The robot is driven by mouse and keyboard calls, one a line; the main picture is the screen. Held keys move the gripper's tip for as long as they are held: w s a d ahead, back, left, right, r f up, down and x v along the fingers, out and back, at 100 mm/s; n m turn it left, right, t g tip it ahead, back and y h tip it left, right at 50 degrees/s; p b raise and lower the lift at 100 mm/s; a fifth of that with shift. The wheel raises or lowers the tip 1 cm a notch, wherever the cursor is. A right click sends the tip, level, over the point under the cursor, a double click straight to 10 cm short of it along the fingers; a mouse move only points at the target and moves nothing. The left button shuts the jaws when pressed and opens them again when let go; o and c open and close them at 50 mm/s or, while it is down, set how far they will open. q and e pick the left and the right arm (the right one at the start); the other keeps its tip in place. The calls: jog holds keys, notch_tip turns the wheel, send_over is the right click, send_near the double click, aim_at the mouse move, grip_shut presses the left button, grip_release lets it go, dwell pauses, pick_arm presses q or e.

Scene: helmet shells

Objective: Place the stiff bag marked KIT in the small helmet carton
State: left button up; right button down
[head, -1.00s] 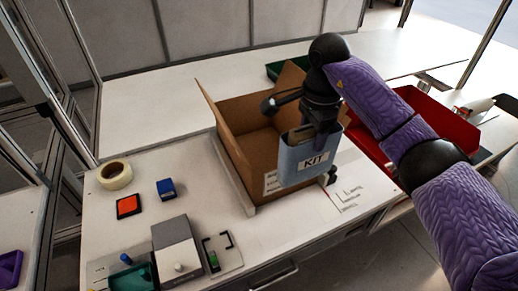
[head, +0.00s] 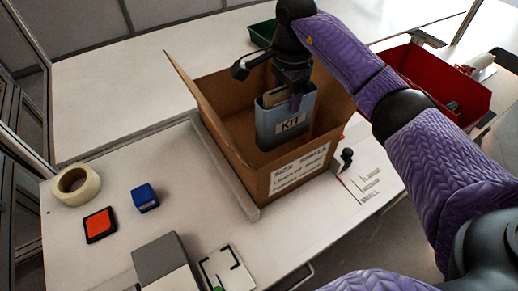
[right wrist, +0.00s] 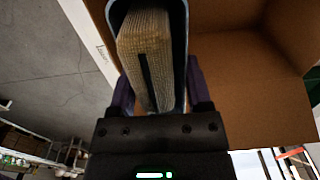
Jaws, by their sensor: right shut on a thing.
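The stiff blue-grey bag marked KIT (head: 290,125) hangs upright from my right gripper (head: 291,92), which is shut on it. The bag's lower part is inside the mouth of the open small carton (head: 292,178), whose front wall bears a printed label. In the right wrist view the bag (right wrist: 180,20) sits between the fingers of my right gripper (right wrist: 155,90), with a tan padded item inside. The carton's brown inner wall (right wrist: 240,90) fills the right of that view. Whether the bag touches the carton floor is hidden. My left gripper is not in view.
A tape roll (head: 76,185), an orange pad (head: 100,225) and a blue block (head: 145,198) lie left of the carton. A red bin (head: 440,85) stands at the right, and a green tray (head: 263,32) behind. A small black-knobbed fixture (head: 346,158) stands right of the carton.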

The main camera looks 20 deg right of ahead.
aim_at(282, 137)
notch_tip(282, 137, down, 4)
jog(key=shift+r+b, duration=0.2)
jog(key=shift+b, duration=0.9)
notch_tip(282, 137, down, 10)
jog(key=shift+r+b, duration=0.1)
jog(key=shift+b, duration=0.95)
grip_release()
jog(key=shift+r, duration=0.2)
notch_tip(282, 137, up, 12)
jog(key=p, duration=0.2)
jog(key=shift+f+p, duration=0.1)
jog(key=shift+p, duration=0.25)
